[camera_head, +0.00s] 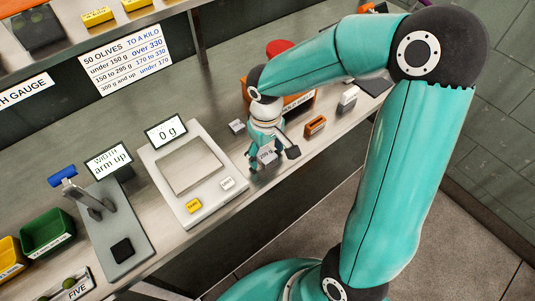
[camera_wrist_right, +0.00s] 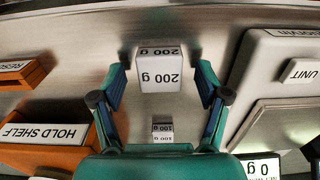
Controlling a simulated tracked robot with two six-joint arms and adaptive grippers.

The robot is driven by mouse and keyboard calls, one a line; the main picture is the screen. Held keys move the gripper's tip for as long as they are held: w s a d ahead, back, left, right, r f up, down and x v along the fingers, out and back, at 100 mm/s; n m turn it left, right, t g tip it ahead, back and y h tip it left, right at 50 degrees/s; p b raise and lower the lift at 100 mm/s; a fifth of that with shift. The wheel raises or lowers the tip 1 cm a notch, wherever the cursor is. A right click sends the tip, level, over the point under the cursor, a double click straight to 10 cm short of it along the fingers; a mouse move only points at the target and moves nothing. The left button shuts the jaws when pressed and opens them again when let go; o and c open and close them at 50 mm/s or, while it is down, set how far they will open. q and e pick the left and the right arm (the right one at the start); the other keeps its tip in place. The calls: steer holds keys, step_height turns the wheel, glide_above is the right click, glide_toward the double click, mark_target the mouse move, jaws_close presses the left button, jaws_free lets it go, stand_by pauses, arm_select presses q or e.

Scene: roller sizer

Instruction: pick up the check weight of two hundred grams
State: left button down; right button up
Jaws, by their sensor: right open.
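The 200 g check weight, a pale grey block labelled "200 g" (camera_wrist_right: 160,75), stands on the metal bench. In the head view the weight (camera_head: 267,156) shows beside the right gripper, partly hidden by it. My right gripper (camera_wrist_right: 163,88) is open, its two fingers on either side of the weight's near end, with visible gaps and no clear contact. In the head view the right gripper (camera_head: 272,154) is low over the bench, right of the scale. A smaller 100 g weight (camera_wrist_right: 162,132) stands nearby; it also shows in the head view (camera_head: 237,126). My left gripper is not in view.
The scale (camera_head: 190,166), reading "0 g", stands left of the weight. The width gauge (camera_head: 113,225) and a green bin (camera_head: 47,234) are farther left. The bench edge is close.

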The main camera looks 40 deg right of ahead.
steer(key=shift+c, duration=0.2)
steer(key=c, duration=1.3)
steer(key=shift+c, duration=0.3)
steer(key=shift+r, duration=0.15)
